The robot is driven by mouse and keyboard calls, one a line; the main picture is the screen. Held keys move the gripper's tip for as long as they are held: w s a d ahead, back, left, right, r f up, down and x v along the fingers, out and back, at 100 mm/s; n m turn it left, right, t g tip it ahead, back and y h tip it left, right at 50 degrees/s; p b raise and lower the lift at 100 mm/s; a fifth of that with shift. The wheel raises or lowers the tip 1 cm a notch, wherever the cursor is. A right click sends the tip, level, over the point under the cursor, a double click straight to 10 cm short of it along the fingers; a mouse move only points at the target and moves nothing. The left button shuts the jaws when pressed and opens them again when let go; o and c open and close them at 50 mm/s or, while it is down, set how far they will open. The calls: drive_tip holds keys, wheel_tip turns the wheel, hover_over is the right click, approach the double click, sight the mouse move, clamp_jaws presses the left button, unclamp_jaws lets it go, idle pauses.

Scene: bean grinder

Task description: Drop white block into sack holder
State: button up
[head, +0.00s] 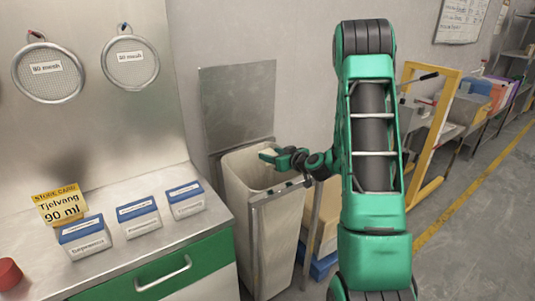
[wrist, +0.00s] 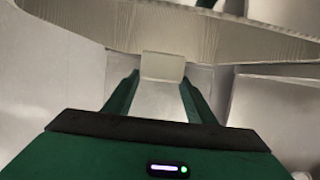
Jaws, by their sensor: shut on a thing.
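The white block (wrist: 162,66) is between the fingertips of my gripper (wrist: 160,82) in the wrist view. My gripper is shut on it. In the head view my gripper (head: 268,156) is over the open mouth of the sack holder, and a small pale bit of the block shows at its tips. The sack holder (head: 277,235) is a tall metal-framed bin with a pale liner, right of the counter. Its grey lid (head: 238,105) stands open at the back. The bottom of the holder is hidden.
The steel counter (head: 150,228) with several blue-and-white boxes (head: 137,219) and a yellow card (head: 62,204) stands on the left. Two sieves (head: 131,62) hang above it. Cardboard boxes (head: 325,215) and a yellow frame (head: 440,125) are on the right.

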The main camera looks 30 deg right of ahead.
drive_tip(key=o, duration=1.2)
drive_tip(key=shift+s, duration=0.1)
drive_tip(key=v, duration=1)
drive_tip(key=shift+s+r, duration=0.15)
drive_tip(key=shift+s, duration=0.05)
